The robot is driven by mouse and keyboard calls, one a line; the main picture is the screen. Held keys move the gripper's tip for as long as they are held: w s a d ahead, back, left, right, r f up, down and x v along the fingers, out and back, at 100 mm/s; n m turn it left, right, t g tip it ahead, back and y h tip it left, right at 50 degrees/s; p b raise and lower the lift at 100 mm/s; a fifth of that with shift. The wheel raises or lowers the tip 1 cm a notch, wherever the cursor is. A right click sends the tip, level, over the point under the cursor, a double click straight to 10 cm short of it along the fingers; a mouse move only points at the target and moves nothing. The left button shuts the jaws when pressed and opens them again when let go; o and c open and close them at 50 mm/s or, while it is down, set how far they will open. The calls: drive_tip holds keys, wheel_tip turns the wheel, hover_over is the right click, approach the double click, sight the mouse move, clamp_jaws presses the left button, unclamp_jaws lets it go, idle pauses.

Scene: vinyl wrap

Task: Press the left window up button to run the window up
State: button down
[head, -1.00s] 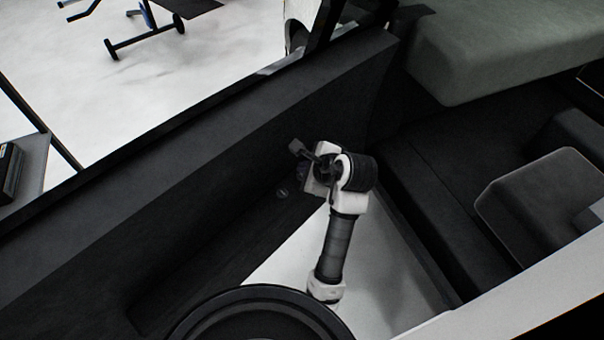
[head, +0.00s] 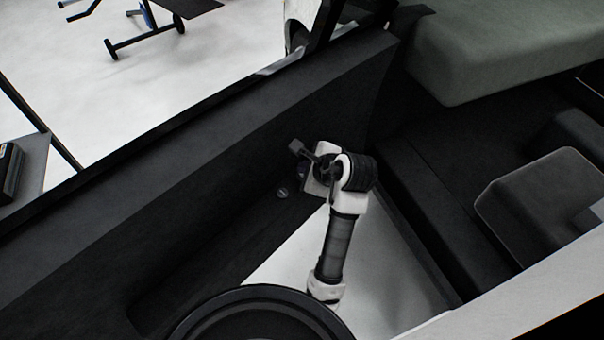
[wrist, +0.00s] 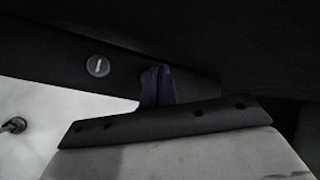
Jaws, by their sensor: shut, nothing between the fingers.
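A small round dark button (head: 282,192) with a pale rim sits on the dark door panel (head: 225,165), just left of and a little below my gripper. In the wrist view the button (wrist: 98,66) shows a pale upright mark on its face. It is left of my fingertips and apart from them. My gripper (wrist: 157,85) is shut and empty, its dark purplish fingers together in front of the panel. In the head view my gripper (head: 303,171) is small, dark and partly hidden by my wrist. The window glass cannot be made out clearly.
A dark round rim (head: 262,300) stands at the bottom, near my arm. A grey-green seat or padded block (head: 500,50) and dark seats (head: 545,205) lie to the right. Pale floor shows below the door panel in the wrist view.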

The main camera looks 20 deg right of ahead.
drive_tip(key=shift+f, duration=0.1)
drive_tip(key=shift+f+b, duration=0.3)
drive_tip(key=shift+b, duration=0.2)
